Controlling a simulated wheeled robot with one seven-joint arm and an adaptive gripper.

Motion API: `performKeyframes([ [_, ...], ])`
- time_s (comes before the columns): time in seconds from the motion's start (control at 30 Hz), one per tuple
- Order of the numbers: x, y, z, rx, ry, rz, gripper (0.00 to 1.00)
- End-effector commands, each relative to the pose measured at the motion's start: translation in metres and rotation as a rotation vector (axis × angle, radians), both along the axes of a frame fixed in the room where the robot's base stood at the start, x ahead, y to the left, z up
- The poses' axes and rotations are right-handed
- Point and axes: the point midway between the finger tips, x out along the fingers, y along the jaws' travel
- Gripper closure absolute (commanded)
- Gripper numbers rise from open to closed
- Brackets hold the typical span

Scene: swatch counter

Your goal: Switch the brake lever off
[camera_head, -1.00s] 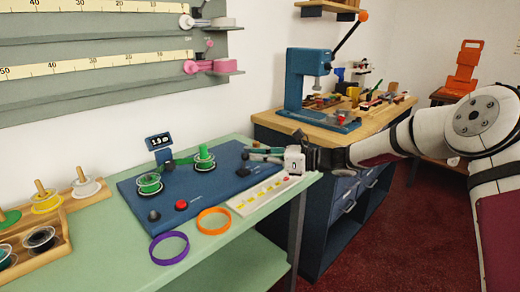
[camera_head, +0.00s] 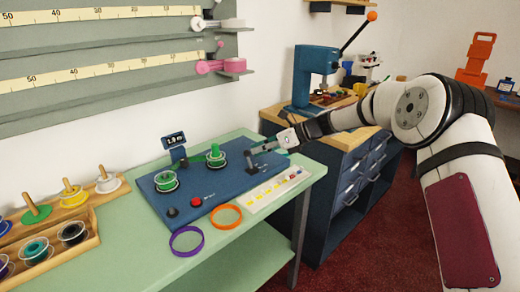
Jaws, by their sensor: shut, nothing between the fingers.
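The blue winding panel (camera_head: 225,187) lies on the pale green counter. It carries a spool with green thread (camera_head: 165,181), a green spool (camera_head: 215,155), a small display (camera_head: 174,141), a red button (camera_head: 196,201) and a dark knob (camera_head: 170,212). A small dark upright part, apparently the brake lever (camera_head: 249,160), is at the panel's back right. My gripper (camera_head: 257,151) reaches in from the right, its shut fingers pointing left and slightly down beside this part. The fingers partly hide it. I cannot tell whether they touch it or which way it is set.
A cream strip with yellow marks (camera_head: 262,196) lies along the panel's right side. A purple ring (camera_head: 187,241) and an orange ring (camera_head: 226,216) lie in front. A wooden spool rack (camera_head: 88,238) stands left. A workbench with a blue press (camera_head: 312,75) is behind.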

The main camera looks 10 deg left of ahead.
Motion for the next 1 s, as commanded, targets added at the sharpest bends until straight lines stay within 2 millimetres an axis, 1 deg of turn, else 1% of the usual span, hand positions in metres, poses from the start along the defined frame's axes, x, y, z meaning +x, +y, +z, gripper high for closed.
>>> performKeyframes([
  [0.43,0.0,0.0,0.016,0.002,-0.003,0.002,1.0],
  [0.77,0.0,0.0,0.017,0.002,-0.002,0.001,1.0],
  [0.87,-0.001,-0.001,0.018,0.002,-0.002,0.001,1.0],
  [1.0,-0.006,-0.008,0.026,0.002,0.0,0.002,1.0],
])
